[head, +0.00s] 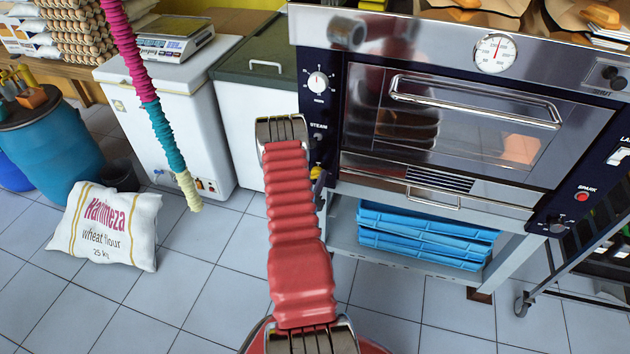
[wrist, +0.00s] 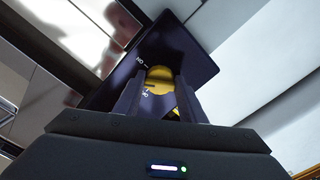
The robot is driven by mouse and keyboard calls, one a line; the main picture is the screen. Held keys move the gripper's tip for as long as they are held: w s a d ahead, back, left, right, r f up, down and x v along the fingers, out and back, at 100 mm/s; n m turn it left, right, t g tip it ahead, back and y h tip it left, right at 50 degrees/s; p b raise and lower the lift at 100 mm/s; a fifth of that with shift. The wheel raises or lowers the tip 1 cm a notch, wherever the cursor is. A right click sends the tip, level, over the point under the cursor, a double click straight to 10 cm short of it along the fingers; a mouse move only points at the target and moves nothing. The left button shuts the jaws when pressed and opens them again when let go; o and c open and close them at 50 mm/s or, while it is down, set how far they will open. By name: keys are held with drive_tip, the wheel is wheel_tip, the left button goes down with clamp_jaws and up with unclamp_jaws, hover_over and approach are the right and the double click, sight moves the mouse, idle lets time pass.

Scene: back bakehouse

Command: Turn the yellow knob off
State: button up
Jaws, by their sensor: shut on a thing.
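The yellow knob (wrist: 158,75) sits on the dark control panel (wrist: 198,68) and shows between my fingers in the wrist view. My gripper (wrist: 158,97) is shut on it, one dark finger on each side. Small white lettering shows on the panel at the knob's left, one mark above and one below; the view is turned, and I cannot read the knob's setting for sure. In the head view only a small yellow part of the knob (head: 317,173) shows at the oven's left panel, beside my red arm, which hides my fingers.
The oven (head: 470,118) has a white dial (head: 318,83) above the knob and a handle (head: 475,105) across its door. Blue trays (head: 425,240) lie on the shelf below. A white chest (head: 165,115), a flour sack (head: 108,225) and a hanging sleeved cord (head: 150,95) are to the left.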

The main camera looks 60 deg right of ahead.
drive_tip(key=n, duration=1)
drive_tip(key=shift+n, duration=0.4)
drive_tip(key=o, duration=1)
drive_tip(key=shift+r, duration=0.1)
drive_tip(key=a, duration=0.4)
drive_tip(key=s+a, duration=0.1)
drive_tip(key=a, duration=0.4)
drive_tip(key=s+a, duration=0.1)
drive_tip(key=a, duration=0.3)
drive_tip(key=shift+a, duration=0.3)
